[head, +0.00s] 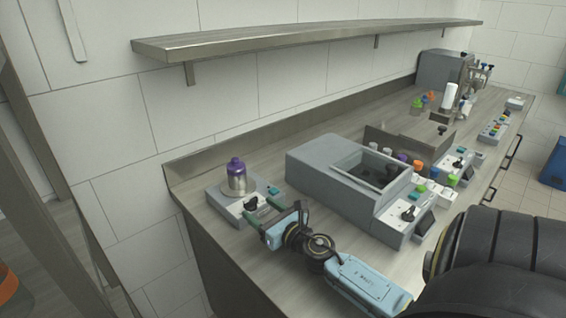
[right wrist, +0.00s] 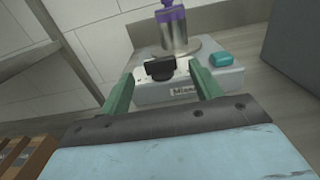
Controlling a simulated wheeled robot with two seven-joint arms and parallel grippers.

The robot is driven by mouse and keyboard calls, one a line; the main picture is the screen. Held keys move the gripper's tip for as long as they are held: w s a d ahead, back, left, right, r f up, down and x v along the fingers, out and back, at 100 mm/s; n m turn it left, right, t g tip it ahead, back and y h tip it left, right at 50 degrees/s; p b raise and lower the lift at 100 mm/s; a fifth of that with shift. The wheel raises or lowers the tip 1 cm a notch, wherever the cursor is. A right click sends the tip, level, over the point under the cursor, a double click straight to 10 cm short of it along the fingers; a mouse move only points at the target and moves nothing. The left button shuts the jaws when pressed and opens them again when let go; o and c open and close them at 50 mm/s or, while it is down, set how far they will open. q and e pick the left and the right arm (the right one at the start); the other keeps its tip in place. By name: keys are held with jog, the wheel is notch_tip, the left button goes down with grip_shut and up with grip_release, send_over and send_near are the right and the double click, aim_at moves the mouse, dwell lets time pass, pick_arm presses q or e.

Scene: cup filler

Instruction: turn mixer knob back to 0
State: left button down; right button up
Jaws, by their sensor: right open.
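The mixer (head: 222,204) is a grey box at the left end of the counter. A metal bottle with a purple cap (head: 236,178) stands upright on it, and the bottle also shows in the right wrist view (right wrist: 173,28). The black mixer knob (right wrist: 160,68) is on the white front panel, above a partly readable label. My right gripper (head: 262,209) is open at the mixer's front. In the right wrist view its green fingers (right wrist: 163,85) are on either side of the knob, apart from it. The knob's scale is too small to read. My left gripper is not in view.
A teal button (right wrist: 221,59) is on the mixer, right of the knob. A larger grey machine (head: 325,172) with an open top stands to the right. A shelf (head: 300,37) runs along the wall above.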

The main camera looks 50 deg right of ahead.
jog(key=s, duration=0.3)
jog(key=s+b, duration=0.1)
jog(key=s, duration=0.2)
jog(key=s+a+b, duration=0.1)
jog(key=s, duration=0.2)
jog(key=shift+s+f, duration=0.1)
jog(key=shift+s, duration=0.45)
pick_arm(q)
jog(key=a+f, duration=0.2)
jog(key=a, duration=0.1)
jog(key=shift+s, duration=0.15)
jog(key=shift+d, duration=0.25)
